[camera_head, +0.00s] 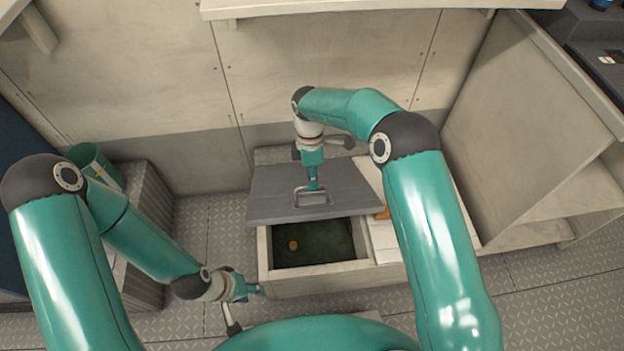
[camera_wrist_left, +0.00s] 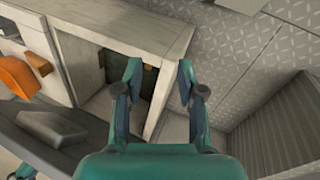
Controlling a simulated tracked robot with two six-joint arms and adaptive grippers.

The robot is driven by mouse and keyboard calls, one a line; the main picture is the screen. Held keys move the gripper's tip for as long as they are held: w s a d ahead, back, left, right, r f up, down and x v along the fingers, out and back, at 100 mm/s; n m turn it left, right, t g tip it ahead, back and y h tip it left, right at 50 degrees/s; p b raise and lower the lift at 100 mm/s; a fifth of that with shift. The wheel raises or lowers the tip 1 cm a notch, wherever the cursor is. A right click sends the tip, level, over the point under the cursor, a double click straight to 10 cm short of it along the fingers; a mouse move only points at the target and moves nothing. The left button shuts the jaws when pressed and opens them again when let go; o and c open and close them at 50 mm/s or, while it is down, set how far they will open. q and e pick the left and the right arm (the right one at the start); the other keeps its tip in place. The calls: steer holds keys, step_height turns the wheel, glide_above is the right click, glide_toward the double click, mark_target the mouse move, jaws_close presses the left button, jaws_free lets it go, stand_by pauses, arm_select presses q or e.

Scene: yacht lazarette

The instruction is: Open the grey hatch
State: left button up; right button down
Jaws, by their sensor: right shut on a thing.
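The hatch has a metal loop handle (camera_head: 327,198). My right gripper (camera_head: 313,186) points down and is shut on that handle; its fingertips are small in view. My left gripper (camera_head: 262,291) is empty beside the bin's front left corner. In the left wrist view its two fingers (camera_wrist_left: 158,76) are apart, with the bin (camera_wrist_left: 165,38) beyond them.
An orange thing (camera_head: 383,213) is right of the hatch. A green bucket (camera_head: 92,163) stands at the left on a ribbed grey box (camera_head: 150,195). A pale panel (camera_head: 525,140) rises at the right.

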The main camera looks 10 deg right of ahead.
arm_select(q)
steer(key=shift+f, duration=0.1)
steer(key=shift+c, duration=1.3)
steer(key=shift+s, duration=0.3)
steer(key=shift+c, duration=1.2)
steer(key=s+n+g, duration=0.1)
steer(key=s+g, duration=0.1)
steer(key=s+n+g, duration=0.1)
steer(key=s, duration=0.1)
steer(key=shift+d+r+n, duration=0.25)
steer(key=shift+n, duration=0.05)
jaws_close()
steer(key=w+d+r+n+g+h, duration=0.2)
steer(key=w+r+n+h, duration=0.3)
steer(key=n, duration=0.3)
steer(key=w+d+r+n+g+h, duration=0.1)
steer(key=w+d+r+n+h, duration=0.2)
steer(key=n+h, duration=0.45)
steer(key=w+a+f+n+t+h, duration=0.4)
steer(key=w+a+f+n+t, duration=0.2)
steer(key=a+n+t, duration=0.15)
steer(key=w+d+r+m, duration=0.1)
steer(key=w+d+r, duration=0.2)
steer(key=d, duration=0.7)
steer(key=shift+r, duration=0.95)
